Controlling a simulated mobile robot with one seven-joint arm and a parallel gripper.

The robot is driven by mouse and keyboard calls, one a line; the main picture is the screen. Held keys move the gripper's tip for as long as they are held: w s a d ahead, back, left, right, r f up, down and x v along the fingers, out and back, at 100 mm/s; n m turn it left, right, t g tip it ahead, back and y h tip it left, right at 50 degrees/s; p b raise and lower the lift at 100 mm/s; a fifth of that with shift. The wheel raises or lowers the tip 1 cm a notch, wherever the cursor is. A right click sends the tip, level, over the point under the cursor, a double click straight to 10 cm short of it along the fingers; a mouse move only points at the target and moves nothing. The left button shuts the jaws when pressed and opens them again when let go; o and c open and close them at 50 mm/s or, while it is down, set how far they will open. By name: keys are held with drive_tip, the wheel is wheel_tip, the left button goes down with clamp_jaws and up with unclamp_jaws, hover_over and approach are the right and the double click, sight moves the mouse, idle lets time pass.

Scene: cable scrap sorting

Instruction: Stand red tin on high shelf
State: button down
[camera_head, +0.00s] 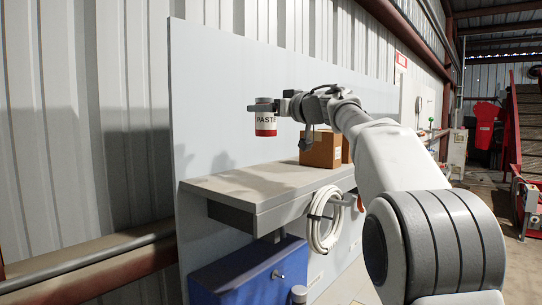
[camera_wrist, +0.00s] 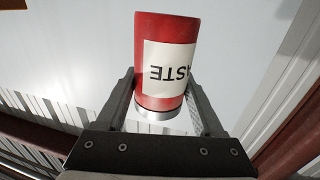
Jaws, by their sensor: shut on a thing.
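The red tin (camera_head: 265,124) has a white label reading "PASTE" in part and a pale metal end. My gripper (camera_head: 262,107) is shut on it and holds it upright in the air, above and apart from the grey shelf (camera_head: 235,189). In the wrist view the tin (camera_wrist: 168,30) sits between the two fingers of my gripper (camera_wrist: 167,95), its label upside down in that picture. The shelf top is bare below the tin. I cannot tell whether this shelf is the high one; no other shelf shows above it.
A brown cardboard box (camera_head: 321,150) stands on the shelf's right part, behind my wrist. A coiled white cable (camera_head: 318,225) hangs at the shelf's front. A blue cabinet (camera_head: 240,272) is below. A pale back panel (camera_head: 215,90) rises behind the shelf.

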drive_tip(key=shift+s+a+f+b, duration=0.5)
drive_tip(key=shift+s+a+f, duration=0.45)
drive_tip(key=shift+s+f, duration=0.65)
drive_tip(key=shift+s+a+f+b, duration=0.5)
drive_tip(key=shift+s+a+f, duration=0.45)
drive_tip(key=shift+s+f, duration=0.6)
drive_tip(key=shift+s+a+f+b, duration=0.5)
drive_tip(key=shift+s+a+f, duration=0.6)
drive_tip(key=shift+f, duration=0.8)
drive_tip(key=shift+s+d+f, duration=0.1)
drive_tip(key=shift+d, duration=0.1)
drive_tip(key=shift+f, duration=0.1)
unclamp_jaws()
